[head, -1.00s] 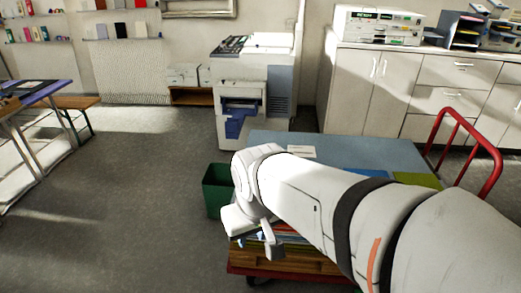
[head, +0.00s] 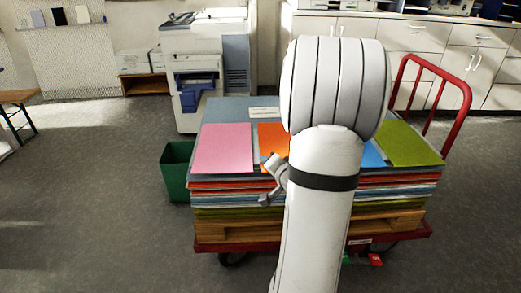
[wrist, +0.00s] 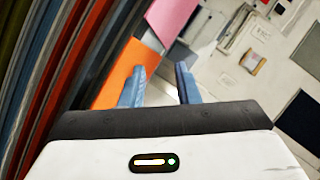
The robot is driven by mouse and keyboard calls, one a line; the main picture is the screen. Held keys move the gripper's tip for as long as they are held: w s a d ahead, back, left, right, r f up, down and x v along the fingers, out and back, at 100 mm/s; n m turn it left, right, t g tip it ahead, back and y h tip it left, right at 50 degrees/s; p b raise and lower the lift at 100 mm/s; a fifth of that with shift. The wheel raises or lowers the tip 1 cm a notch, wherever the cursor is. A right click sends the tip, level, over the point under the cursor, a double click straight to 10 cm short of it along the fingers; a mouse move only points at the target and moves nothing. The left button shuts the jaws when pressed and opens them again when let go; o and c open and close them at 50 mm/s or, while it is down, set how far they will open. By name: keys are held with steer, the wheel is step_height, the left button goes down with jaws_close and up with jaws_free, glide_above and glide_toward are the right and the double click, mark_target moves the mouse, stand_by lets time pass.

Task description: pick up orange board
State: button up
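The orange board (head: 270,138) lies flat on top of the stacked boards, between a pink board (head: 222,150) and a blue one. My arm hides its right part in the head view. It also shows in the wrist view (wrist: 118,72), to the left of my gripper. My gripper (wrist: 159,70) is open, with its two blue-grey fingers apart and nothing between them. In the head view the hand is small and partly hidden by my arm, near the front edge of the orange board. I cannot tell whether it touches the stack.
The stack rests on a wooden pallet on a red trolley (head: 260,246) with a red handle at the right. A blue board (head: 372,155) and an olive-green board (head: 405,145) lie on top. A green bin (head: 176,172) stands left of it. Grey floor is free at the left.

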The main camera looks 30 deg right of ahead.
steer(key=s+d+f+m+t+y+b, duration=0.25)
steer(key=s+f+m+t+b, duration=0.2)
steer(key=f, duration=0.25)
steer(key=shift+m+h, duration=0.25)
steer(key=shift+h, duration=0.2)
steer(key=w+b, duration=0.1)
steer(key=w, duration=0.4)
steer(key=w+d+b, duration=0.1)
steer(key=w, duration=0.2)
steer(key=shift+w+d+r+b, duration=0.1)
steer(key=shift+w+r+b, duration=0.15)
steer(key=shift+b, duration=0.05)
jaws_close()
